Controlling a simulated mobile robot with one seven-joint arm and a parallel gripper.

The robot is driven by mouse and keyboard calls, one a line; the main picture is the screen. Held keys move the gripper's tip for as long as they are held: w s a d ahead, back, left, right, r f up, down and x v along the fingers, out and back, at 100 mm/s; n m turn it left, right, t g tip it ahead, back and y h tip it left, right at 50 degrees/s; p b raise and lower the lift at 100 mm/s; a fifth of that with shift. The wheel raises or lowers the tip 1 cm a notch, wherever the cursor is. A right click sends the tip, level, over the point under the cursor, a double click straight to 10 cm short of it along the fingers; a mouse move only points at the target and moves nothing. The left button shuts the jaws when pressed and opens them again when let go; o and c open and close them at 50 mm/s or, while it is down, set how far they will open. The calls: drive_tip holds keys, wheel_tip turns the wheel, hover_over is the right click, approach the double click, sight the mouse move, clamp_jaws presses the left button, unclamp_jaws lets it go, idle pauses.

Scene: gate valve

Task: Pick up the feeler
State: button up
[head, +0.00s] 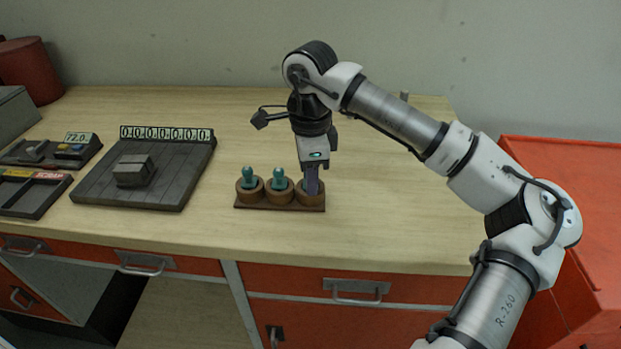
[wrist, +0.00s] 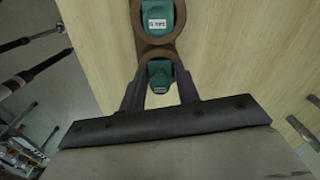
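A dark wooden rack (head: 280,208) with three round brown cups in a row stands on the workbench. Teal-handled pieces, which look like feelers, stand upright in the left cup (head: 249,178) and the middle cup (head: 279,180). My gripper (head: 312,182) points straight down at the right cup (head: 312,202), and its fingers cover what is there. In the wrist view a teal piece (wrist: 159,76) sits in its cup between my two fingers (wrist: 160,88). I cannot tell if they press on it. A labelled teal piece (wrist: 159,20) is in the neighbouring cup.
A dark slatted board with a number strip (head: 165,170) and a block on it lies left of the rack. Small trays (head: 37,197), a grey box (head: 14,115) and a red can (head: 30,68) are further left. The bench is clear right of the rack.

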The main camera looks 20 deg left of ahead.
drive_tip(key=c, duration=0.6)
drive_tip(key=shift+o, duration=0.2)
drive_tip(key=shift+r, duration=0.15)
